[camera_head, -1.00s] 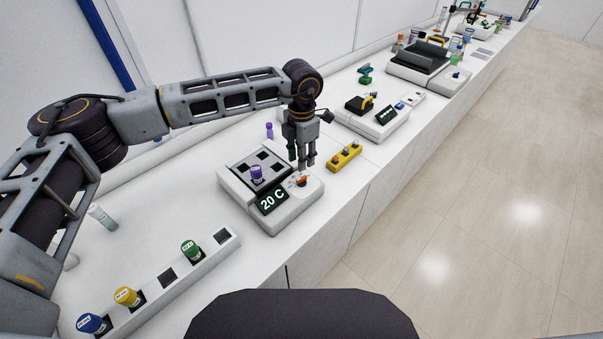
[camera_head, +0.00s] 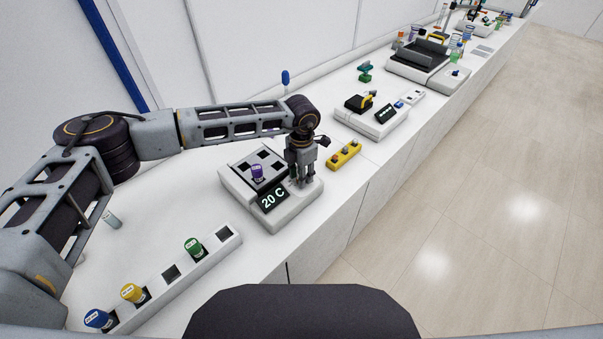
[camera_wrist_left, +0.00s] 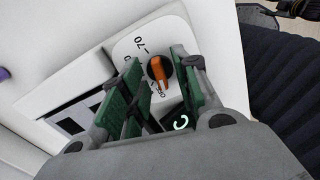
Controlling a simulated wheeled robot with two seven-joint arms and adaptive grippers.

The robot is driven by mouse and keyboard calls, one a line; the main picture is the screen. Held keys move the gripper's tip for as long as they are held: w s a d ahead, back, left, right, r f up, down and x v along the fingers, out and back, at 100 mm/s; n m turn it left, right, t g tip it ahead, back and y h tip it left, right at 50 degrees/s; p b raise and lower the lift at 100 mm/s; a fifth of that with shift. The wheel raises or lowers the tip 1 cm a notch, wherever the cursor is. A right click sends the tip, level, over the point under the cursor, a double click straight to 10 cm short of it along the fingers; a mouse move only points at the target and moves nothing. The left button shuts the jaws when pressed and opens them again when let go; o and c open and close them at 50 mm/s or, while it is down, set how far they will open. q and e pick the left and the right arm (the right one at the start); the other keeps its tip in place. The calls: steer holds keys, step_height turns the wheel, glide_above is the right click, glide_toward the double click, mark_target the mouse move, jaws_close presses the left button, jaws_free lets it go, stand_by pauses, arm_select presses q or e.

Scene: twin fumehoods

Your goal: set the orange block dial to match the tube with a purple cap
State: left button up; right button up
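The white block heater (camera_head: 242,188) stands on the bench with a dark display (camera_head: 272,199) reading 20 C. A tube with a purple cap (camera_head: 257,171) stands in one of its dark wells. The orange dial (camera_wrist_left: 159,72) shows in the left wrist view on a black base, with a printed scale where 70 is readable. My left gripper (camera_head: 303,184) is lowered over the dial side of the heater and hides the dial in the head view. In the left wrist view its green-padded fingers (camera_wrist_left: 160,95) are apart, with the dial between them. My right gripper is not in view.
A yellow block with knobs (camera_head: 344,155) lies just beyond the heater. Another white device (camera_head: 372,124) stands farther back. The bench edge is close on the right.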

arm_select(q)
steer(key=shift+c, duration=0.3)
jaws_close()
